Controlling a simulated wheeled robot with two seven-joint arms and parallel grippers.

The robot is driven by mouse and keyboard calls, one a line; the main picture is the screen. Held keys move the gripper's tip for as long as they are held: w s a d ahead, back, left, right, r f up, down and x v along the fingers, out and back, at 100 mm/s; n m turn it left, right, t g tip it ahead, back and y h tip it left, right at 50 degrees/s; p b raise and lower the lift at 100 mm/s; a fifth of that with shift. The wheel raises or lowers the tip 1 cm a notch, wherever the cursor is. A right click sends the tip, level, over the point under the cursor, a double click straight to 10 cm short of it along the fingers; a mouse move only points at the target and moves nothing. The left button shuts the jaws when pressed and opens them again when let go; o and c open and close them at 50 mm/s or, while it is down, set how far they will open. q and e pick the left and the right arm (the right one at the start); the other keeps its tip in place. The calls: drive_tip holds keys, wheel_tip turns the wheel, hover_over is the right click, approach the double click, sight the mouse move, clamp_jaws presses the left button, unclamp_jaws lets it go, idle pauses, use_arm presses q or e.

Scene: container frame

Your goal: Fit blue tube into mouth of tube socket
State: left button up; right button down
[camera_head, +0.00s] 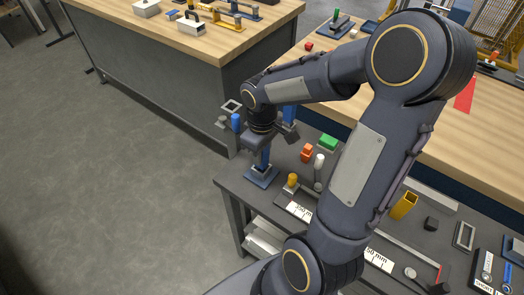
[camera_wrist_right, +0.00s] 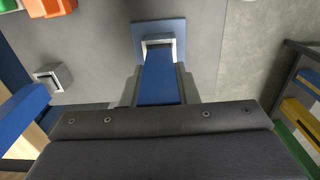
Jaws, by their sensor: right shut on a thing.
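The blue tube (camera_head: 266,156) stands roughly upright below my right gripper (camera_head: 267,140) at the left end of the dark table. The tube socket (camera_head: 262,176), a grey square mouth on a blue base plate, is directly under it. In the right wrist view my right gripper (camera_wrist_right: 160,92) is shut on the blue tube (camera_wrist_right: 160,78), with a finger on each side. The tube's far end meets the mouth of the socket (camera_wrist_right: 178,27). I cannot tell how deep it sits inside. My left gripper is not in view.
Orange (camera_head: 306,153) and green (camera_head: 328,142) blocks, a white-topped peg (camera_head: 319,161) and a yellow-topped piece (camera_head: 292,181) stand right of the socket. My right arm covers much of the table. Open floor (camera_head: 120,180) lies to the left.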

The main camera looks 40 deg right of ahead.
drive_tip(key=shift+f+b, duration=1.65)
drive_tip(key=shift+f, duration=0.3)
drive_tip(key=c, duration=1.1)
unclamp_jaws()
drive_tip(key=shift+o, duration=0.2)
wheel_tip(320, 180, up, 8)
drive_tip(key=shift+f, duration=0.1)
